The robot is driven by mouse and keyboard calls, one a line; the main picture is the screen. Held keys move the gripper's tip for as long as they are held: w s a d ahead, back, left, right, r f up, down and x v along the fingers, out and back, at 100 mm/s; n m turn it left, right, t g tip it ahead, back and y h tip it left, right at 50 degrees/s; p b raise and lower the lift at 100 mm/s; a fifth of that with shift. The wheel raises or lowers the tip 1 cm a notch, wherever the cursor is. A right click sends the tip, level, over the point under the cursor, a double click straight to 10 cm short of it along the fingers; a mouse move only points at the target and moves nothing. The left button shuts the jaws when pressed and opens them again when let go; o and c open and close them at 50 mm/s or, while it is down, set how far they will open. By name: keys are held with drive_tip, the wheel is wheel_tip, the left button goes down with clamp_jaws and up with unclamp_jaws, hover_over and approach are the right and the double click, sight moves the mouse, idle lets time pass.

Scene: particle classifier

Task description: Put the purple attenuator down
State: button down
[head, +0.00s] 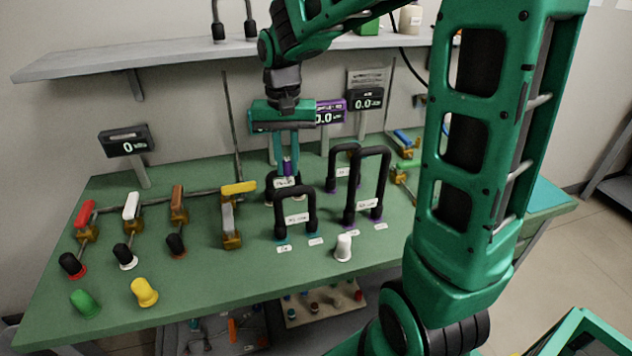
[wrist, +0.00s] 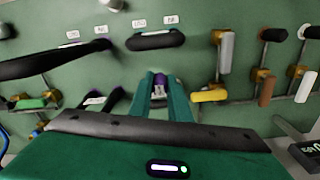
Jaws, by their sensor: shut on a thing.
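The purple attenuator (head: 288,167) is a small piece with a purple part, low between the fingers of my gripper (head: 287,172). My gripper points down over the green table (head: 205,272) and is shut on it. In the wrist view the purple attenuator (wrist: 159,79) shows between the two teal fingertips (wrist: 162,93), with a greyish labelled part below the purple. The fingers hide its sides. I cannot tell whether its lower end touches the table.
Black U-shaped handles stand close by, one in front (head: 296,198) and a taller one at right (head: 370,180). A yellow-handled valve (head: 238,188) stands at left. A white knob (head: 343,247) is near the front edge. A shelf (head: 150,62) is behind. The front-left table is partly clear.

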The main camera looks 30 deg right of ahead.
drive_tip(key=w+d+f, duration=0.1)
drive_tip(key=d+f, duration=0.2)
drive_tip(key=w+d+f, duration=0.1)
drive_tip(key=d+f, duration=0.2)
drive_tip(key=d, duration=0.1)
drive_tip(key=w+d+f, duration=0.1)
drive_tip(key=d+f, duration=0.2)
drive_tip(key=d, duration=0.1)
drive_tip(key=shift+w+d+f, duration=0.1)
drive_tip(key=shift+w+d, duration=0.05)
drive_tip(key=shift+d, duration=0.1)
drive_tip(key=shift+f, duration=2)
drive_tip(key=shift+f, duration=0.1)
drive_tip(key=c, duration=1.6)
unclamp_jaws()
drive_tip(key=shift+c, duration=0.2)
